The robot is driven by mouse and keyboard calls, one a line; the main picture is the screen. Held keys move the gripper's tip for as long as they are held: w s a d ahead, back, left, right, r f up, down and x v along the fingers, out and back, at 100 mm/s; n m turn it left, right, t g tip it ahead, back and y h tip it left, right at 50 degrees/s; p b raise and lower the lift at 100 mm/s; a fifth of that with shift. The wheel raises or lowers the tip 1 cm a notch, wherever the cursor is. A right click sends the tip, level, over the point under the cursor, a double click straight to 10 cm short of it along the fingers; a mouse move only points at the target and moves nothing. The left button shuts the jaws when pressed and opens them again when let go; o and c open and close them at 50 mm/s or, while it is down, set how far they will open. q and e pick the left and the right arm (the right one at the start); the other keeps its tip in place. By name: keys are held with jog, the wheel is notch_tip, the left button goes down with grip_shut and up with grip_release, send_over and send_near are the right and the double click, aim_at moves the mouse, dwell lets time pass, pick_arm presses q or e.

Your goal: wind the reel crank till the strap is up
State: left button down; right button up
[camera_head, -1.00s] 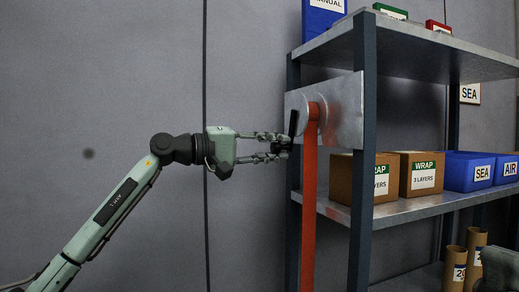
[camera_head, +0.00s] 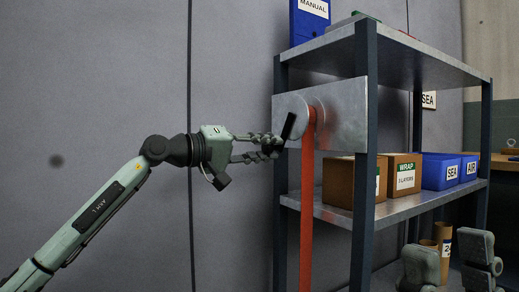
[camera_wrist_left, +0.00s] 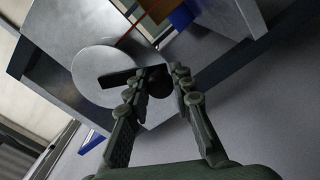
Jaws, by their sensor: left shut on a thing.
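The reel (camera_head: 292,104) is a grey disc on a metal plate (camera_head: 345,112) fixed to the shelf frame. A red strap (camera_head: 307,200) hangs straight down from it and leaves the picture at the bottom. The black crank arm (camera_head: 289,125) is tilted across the front of the disc, its lower end toward my left gripper (camera_head: 271,148). That gripper is shut on the crank's handle, which the fingers mostly hide. In the left wrist view, the dark handle (camera_wrist_left: 158,82) sits between the fingertips, before the disc (camera_wrist_left: 92,70).
The shelf's front post (camera_head: 364,180) stands right of the strap. Cartons (camera_head: 404,176) and blue bins (camera_head: 440,171) fill the middle shelf. Cardboard tubes (camera_head: 443,240) stand lower right. Parts of my other arm show at bottom right. The wall side at left is clear.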

pick_arm(q)
jog(key=shift+w+a+r, duration=0.1)
dwell(0.4)
jog(key=c, duration=1.3)
grip_release()
jog(key=v, duration=1.2)
